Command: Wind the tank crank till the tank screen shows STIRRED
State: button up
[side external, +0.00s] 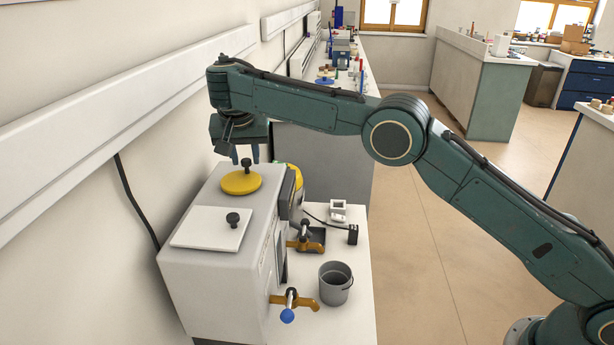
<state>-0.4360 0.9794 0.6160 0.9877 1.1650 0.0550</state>
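The tank appears to be the white box (215,270) on the bench at the left. A yellow disc (240,184) with an upright dark knob (247,166) lies on its top and looks like the crank. My gripper (245,156) points down just above the disc, close to the knob. Its two fingers are apart with nothing between them; I cannot tell whether they are around the knob or behind it. A dark panel (287,194) on the tank's right face may be the screen. It is seen nearly edge-on, and no text is readable.
A white lid (211,229) with a dark knob lies on the box top. Two orange-handled taps (290,299) stick out from the right face. A grey bucket (335,284) and a small white holder (338,211) stand on the bench. A wall rail runs along the left.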

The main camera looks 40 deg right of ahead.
aim_at(256, 181)
jog(key=shift+o, duration=0.6)
jog(key=shift+w+n+y, duration=0.15)
jog(key=shift+n+y, duration=0.15)
jog(key=shift+n, duration=0.5)
jog(key=shift+w+a+n+t+y, duration=0.2)
jog(key=shift+n+y, duration=0.2)
jog(key=shift+n, duration=0.65)
jog(key=shift+w+a+n+t+y, duration=0.15)
jog(key=shift+n+y, duration=0.25)
jog(key=shift+n, duration=0.65)
jog(key=n, duration=0.2)
jog(key=n+y, duration=0.1)
jog(key=shift+w+a, duration=0.15)
jog(key=shift+a, duration=0.1)
jog(key=n, duration=0.2)
jog(key=n+y, duration=0.1)
jog(key=shift+w+a+n, duration=0.1)
jog(key=shift+a+n, duration=0.25)
jog(key=shift+n, duration=0.05)
jog(key=v, duration=1.3)
jog(key=shift+d+r+y, duration=0.3)
jog(key=shift+d+r, duration=0.05)
jog(key=shift+r, duration=0.1)
jog(key=shift+w+a, duration=0.15)
